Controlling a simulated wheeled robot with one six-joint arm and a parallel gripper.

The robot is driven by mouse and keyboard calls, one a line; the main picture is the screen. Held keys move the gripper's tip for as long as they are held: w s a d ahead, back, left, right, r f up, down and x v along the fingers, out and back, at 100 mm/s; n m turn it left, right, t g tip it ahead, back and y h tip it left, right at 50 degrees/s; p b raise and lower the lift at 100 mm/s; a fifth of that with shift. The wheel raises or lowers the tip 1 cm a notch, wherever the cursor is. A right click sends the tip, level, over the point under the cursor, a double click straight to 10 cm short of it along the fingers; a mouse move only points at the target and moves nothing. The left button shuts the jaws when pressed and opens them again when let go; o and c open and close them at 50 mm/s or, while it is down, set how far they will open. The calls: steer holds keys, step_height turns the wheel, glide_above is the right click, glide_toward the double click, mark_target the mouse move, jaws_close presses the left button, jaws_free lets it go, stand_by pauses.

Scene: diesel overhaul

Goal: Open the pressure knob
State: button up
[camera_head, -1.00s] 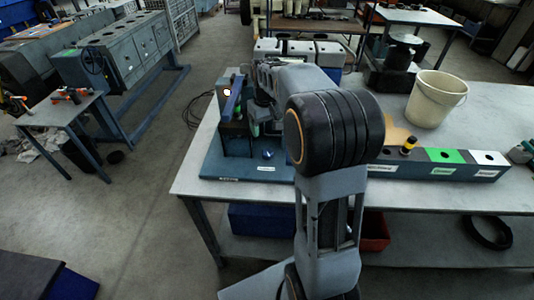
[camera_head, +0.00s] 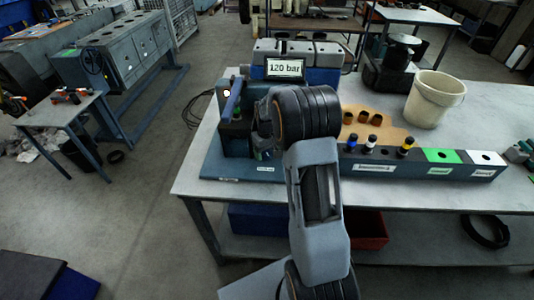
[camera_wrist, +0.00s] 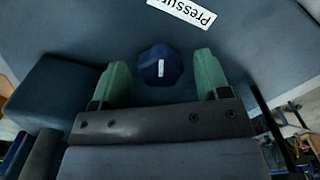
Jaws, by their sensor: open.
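The pressure knob (camera_wrist: 159,66) is a dark blue, faceted knob with a short white mark, seen in the wrist view near a partly visible white label reading "Pressu…" (camera_wrist: 184,10). My gripper (camera_wrist: 160,62) is open. Its two green fingertips stand on either side of the knob, with visible gaps. I cannot tell whether they are down at the knob's height. In the head view my arm hides the knob; the blue test stand base (camera_head: 226,168) shows around it. A display (camera_head: 285,68) on the stand reads "120 bar".
A blue lever (camera_head: 232,98) stands upright at the stand's left. To the right are a rack with coloured-cap parts (camera_head: 408,165), a wooden holder (camera_head: 385,127) and a cream bucket (camera_head: 435,98). The grey table between holder and bucket is partly clear.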

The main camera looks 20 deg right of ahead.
steer(key=shift+f, duration=0.75)
steer(key=c, duration=0.9)
